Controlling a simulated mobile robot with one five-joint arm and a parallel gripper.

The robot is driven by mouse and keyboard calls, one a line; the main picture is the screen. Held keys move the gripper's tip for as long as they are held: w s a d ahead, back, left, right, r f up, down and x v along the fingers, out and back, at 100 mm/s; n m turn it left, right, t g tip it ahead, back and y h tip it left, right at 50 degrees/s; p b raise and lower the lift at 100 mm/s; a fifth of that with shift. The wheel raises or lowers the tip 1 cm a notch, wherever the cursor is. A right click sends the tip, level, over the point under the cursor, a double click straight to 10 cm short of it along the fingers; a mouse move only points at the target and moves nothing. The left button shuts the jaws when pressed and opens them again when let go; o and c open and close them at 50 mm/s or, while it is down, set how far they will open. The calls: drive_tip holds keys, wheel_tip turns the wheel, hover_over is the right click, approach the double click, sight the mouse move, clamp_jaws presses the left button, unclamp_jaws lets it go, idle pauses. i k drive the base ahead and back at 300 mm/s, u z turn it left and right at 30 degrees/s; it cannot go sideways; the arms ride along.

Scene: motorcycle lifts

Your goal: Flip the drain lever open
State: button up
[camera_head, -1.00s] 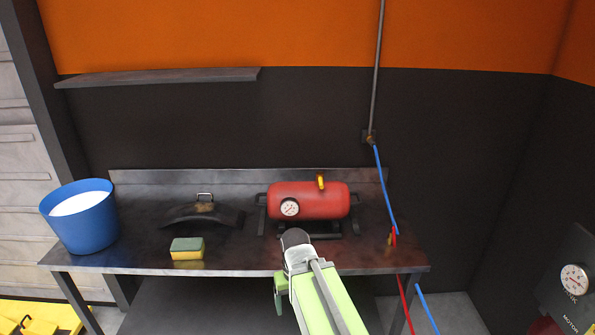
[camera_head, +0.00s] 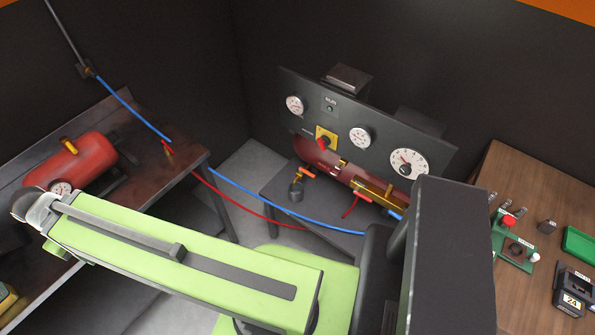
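No label marks a drain lever, so I cannot tell which handle it is. A small orange lever (camera_head: 307,171) sits on a brass and grey valve (camera_head: 296,188) at the left front of the compressor panel. Another orange lever (camera_head: 362,196) is by a brass fitting at the front of the red tank (camera_head: 318,157) behind that valve. A red lever (camera_head: 167,148) is at the hose end on the bench. My green arm reaches across the foreground to the left, apart from these levers; I cannot make out gripper fingers.
A dark panel (camera_head: 375,115) with several gauges stands in the corner. A metal bench (camera_head: 130,118) at left bears a red portable tank (camera_head: 85,158). Blue and red hoses cross the gap between bench and panel. A wooden table (camera_head: 535,190) with small devices is at right.

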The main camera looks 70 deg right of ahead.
sight(300, 170)
drive_tip(key=u, duration=1.1)
drive_tip(key=i, duration=0.9)
drive_tip(key=z, duration=2.95)
drive_tip(key=i, duration=0.1)
drive_tip(key=u, duration=0.65)
drive_tip(key=k, duration=0.15)
drive_tip(key=z, duration=2.05)
drive_tip(key=k, duration=0.7)
drive_tip(key=u, duration=0.25)
drive_tip(key=i, duration=0.7)
drive_tip(key=z, duration=0.15)
